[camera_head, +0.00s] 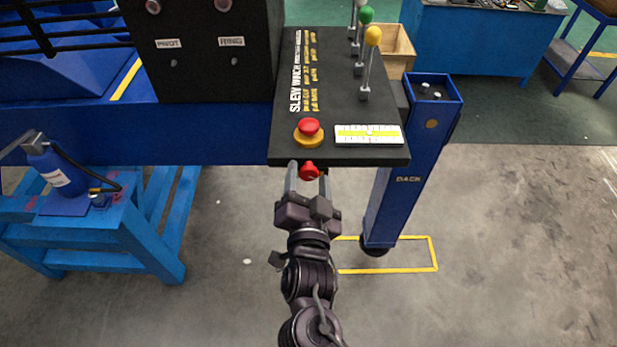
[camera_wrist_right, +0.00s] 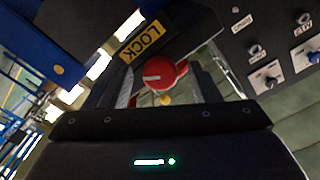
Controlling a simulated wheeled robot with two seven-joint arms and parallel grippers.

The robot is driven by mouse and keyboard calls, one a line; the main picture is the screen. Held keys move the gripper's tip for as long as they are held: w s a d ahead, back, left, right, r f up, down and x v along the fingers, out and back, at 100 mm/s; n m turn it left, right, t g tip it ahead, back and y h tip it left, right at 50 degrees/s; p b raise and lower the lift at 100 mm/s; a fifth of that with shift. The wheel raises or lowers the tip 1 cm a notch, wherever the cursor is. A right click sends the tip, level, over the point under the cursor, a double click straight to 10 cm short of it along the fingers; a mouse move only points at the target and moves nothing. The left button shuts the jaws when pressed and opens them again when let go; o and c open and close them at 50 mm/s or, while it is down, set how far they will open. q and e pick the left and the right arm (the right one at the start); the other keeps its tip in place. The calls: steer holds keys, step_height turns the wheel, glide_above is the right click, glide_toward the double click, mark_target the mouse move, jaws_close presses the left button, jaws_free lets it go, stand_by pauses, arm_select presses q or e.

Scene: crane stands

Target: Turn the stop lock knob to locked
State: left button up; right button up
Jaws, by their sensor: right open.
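The stop lock knob (camera_head: 309,171) is red and sits on the front edge of the black control panel, below the red stop button (camera_head: 309,127) on its yellow base. In the right wrist view the knob (camera_wrist_right: 163,74) shows a pale mark on its face, beside a yellow LOCK label (camera_wrist_right: 143,41). My right gripper (camera_head: 308,170) is open, with one finger on each side of the knob. I cannot tell whether the fingers touch it. My left gripper is not in view.
The black panel (camera_head: 340,60) carries levers with white, green and yellow (camera_head: 373,36) knobs and a level gauge (camera_head: 368,135). A blue stand (camera_head: 140,230) is at left. The floor in front is clear.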

steer(key=s+p, duration=0.2)
steer(key=s, duration=0.5)
steer(key=shift+s, duration=0.3)
steer(key=shift+w, duration=0.1)
steer(key=shift+c, duration=0.2)
